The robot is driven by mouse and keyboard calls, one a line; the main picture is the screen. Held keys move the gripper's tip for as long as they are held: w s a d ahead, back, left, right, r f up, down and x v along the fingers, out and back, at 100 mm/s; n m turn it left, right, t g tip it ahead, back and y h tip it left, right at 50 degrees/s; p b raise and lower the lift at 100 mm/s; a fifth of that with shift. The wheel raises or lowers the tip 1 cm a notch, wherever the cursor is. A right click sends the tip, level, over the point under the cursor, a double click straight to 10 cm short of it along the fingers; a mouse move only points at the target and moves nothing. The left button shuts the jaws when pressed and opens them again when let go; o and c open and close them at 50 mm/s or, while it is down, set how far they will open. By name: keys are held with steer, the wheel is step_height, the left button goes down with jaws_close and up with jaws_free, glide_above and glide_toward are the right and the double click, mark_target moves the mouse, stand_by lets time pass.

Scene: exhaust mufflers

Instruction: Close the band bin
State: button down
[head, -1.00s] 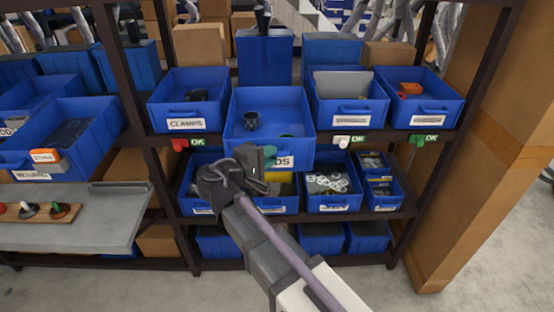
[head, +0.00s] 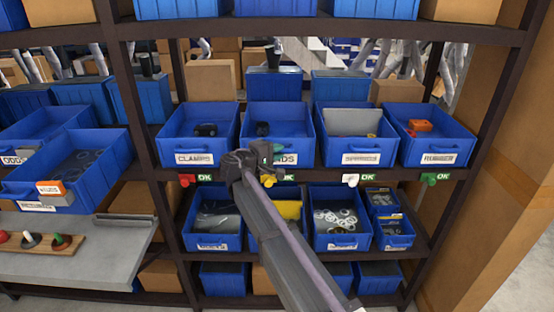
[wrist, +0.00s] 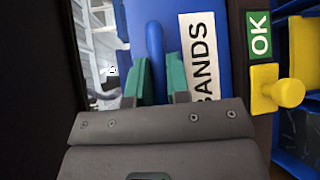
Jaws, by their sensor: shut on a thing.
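The band bin (head: 279,121) is a blue open bin in the upper shelf row, between the CLAMPS bin and a bin holding a grey sheet. It sits in line with its neighbours, with a small dark part inside. In the wrist view its blue front (wrist: 222,35) carries a label reading BANDS. My gripper (head: 276,154) is at the bin's front, covering part of the label. In the wrist view the green fingertips of my gripper (wrist: 160,78) stand on both sides of the bin's blue handle (wrist: 155,45) and are shut on it.
The CLAMPS bin (head: 196,133) is on the left. A yellow knob (head: 268,180) with an OK tag sits on the shelf edge just below the band bin; it is close to my gripper in the wrist view (wrist: 285,93). Lower bins, including one with rings (head: 342,218), lie beneath.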

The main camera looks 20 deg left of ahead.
steer(key=shift+w+a+r, duration=0.1)
steer(key=shift+w+a, duration=0.05)
steer(key=shift+w, duration=0.15)
steer(key=c, duration=1.1)
jaws_free()
steer(key=shift+w, duration=0.1)
steer(key=p+v, duration=0.1)
steer(key=v, duration=1)
